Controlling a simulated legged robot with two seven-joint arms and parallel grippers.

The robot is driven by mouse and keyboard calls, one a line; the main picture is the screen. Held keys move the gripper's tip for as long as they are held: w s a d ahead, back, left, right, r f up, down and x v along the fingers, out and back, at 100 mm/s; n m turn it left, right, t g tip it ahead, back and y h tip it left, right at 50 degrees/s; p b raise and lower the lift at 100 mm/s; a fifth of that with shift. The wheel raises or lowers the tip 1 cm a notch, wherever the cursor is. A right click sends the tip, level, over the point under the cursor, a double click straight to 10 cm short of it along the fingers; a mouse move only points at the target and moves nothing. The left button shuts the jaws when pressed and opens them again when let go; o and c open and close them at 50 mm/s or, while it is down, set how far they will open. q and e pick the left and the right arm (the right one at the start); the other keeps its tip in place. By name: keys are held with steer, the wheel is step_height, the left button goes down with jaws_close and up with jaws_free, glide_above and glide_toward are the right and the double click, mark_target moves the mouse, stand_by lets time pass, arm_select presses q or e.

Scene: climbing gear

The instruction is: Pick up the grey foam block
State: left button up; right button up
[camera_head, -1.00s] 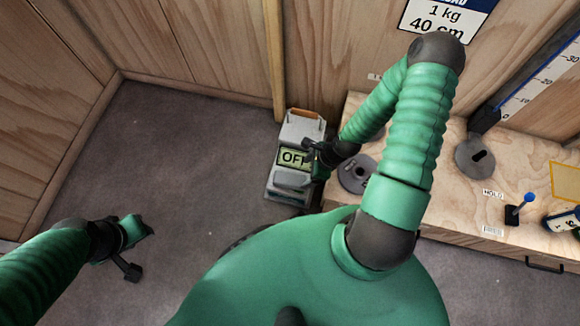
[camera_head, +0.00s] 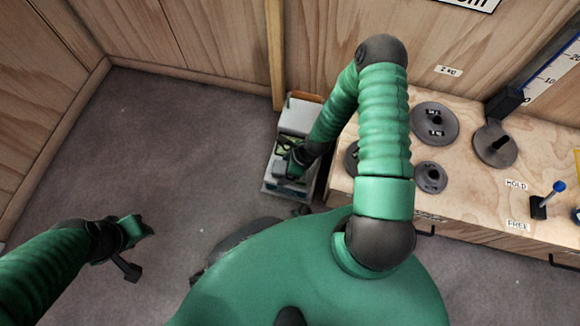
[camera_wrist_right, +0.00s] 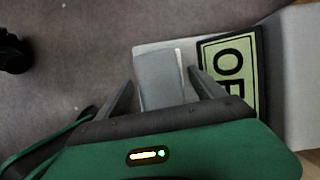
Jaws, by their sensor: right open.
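The grey foam block (camera_wrist_right: 158,66) lies on the lower part of a light grey unit, beside an OFF display, in the right wrist view. My right gripper (camera_wrist_right: 160,80) is open, with one finger on each side of the block. A gap shows beside the right finger; contact is not clear. In the head view the right gripper (camera_head: 293,165) is over the unit and partly covers the block (camera_head: 288,183). My left gripper (camera_head: 137,248) is over the floor at the left, away from the block; its jaw opening is unclear.
The light grey unit (camera_head: 298,115) stands against the wooden wall, left of a wooden bench (camera_head: 460,205). The bench carries several dark weight discs (camera_head: 434,122) and a blue-knobbed lever (camera_head: 548,199). The floor (camera_head: 170,150) at the left is clear.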

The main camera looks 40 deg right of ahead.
steer(key=shift+f, duration=0.25)
stand_by(0.6)
